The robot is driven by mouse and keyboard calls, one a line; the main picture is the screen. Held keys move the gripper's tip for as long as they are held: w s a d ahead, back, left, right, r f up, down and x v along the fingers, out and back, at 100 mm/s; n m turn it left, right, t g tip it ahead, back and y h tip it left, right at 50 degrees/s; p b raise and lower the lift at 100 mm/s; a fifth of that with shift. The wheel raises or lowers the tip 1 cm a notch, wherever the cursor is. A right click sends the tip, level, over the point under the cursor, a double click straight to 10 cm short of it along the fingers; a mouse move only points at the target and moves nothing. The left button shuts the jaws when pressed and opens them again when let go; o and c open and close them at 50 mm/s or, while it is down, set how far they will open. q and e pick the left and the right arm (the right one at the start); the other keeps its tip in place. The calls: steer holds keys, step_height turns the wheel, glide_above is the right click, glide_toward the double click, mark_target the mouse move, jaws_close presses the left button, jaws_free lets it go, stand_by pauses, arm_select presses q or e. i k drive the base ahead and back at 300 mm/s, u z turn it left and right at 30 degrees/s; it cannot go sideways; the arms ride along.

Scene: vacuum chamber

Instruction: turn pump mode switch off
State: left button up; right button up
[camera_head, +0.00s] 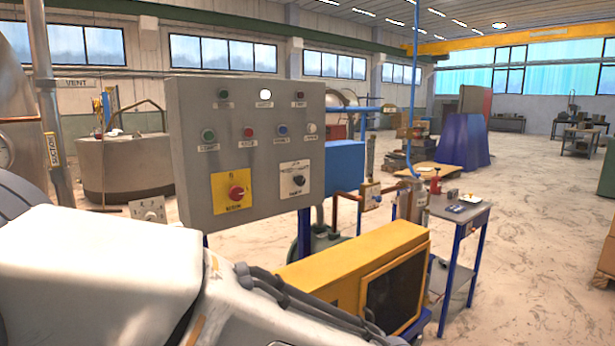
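A grey control panel (222,147) stands upright in front of me. A black rotary switch (297,180) on a white plate is at its lower right; its lettering is too small to read surely, so I cannot tell its setting or confirm it is the pump mode switch. A red rotary knob (236,192) on a yellow plate is to its left. A white arm of mine fills the lower left, apart from the switch in the picture. Neither gripper shows.
A row of push buttons and several indicator lamps sit higher on the panel; one lamp (265,94) is bright white. A yellow box (325,275) is below the panel. A small metal table (462,213) stands right. Open floor lies farther right.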

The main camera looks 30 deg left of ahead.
mark_target(300, 181)
steer(key=u, duration=0.5)
steer(key=i, duration=1.1)
steer(key=u, duration=0.55)
